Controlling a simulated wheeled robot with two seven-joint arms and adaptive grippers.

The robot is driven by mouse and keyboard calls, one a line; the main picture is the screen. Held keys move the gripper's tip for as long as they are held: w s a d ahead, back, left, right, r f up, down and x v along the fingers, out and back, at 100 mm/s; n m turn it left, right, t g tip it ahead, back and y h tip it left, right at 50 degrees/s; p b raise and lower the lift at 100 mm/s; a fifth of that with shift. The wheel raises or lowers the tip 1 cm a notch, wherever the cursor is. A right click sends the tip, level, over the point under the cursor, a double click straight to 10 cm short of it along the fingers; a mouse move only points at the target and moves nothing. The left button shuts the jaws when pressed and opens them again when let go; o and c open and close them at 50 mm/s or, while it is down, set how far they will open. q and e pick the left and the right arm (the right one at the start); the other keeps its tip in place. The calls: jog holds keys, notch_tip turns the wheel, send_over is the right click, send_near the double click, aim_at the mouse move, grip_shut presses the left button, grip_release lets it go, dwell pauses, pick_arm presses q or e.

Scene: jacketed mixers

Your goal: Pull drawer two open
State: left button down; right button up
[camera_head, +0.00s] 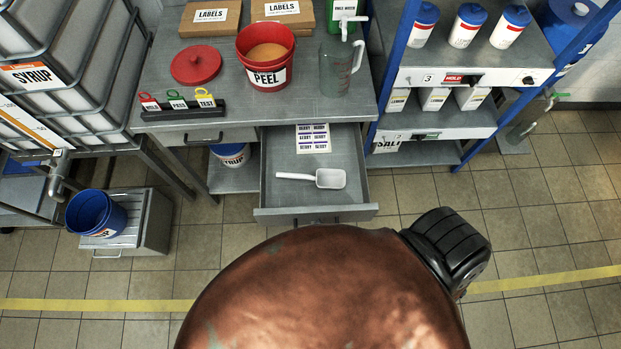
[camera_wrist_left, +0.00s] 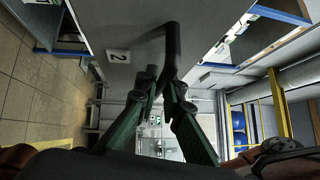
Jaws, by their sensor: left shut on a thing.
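Drawer two shows in the left wrist view as a grey front with a "2" label (camera_wrist_left: 118,56). Its dark bar handle (camera_wrist_left: 172,40) stands out from the front. My left gripper (camera_wrist_left: 163,84) has its green-and-black fingers closed on this handle. In the head view a grey drawer (camera_head: 270,165) stands out from under the bench, pulled well open. A white scoop (camera_head: 327,178) and a sheet of berry labels (camera_head: 313,139) lie inside it. The drawer's front handle and my gripper's fingers are largely hidden in the head view. My right gripper is in neither view.
The bench top (camera_head: 215,118) holds a red PEEL bucket (camera_head: 267,77), a red lid (camera_head: 196,65) and a clear jug (camera_head: 337,70). A shelf rack (camera_head: 440,78) stands at right. A blue bucket (camera_head: 96,214) sits on a low step at left. Tiled floor is clear at right.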

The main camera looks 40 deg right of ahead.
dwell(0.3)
pick_arm(q)
jog(key=c, duration=2.3)
grip_release()
jog(key=v, duration=1.2)
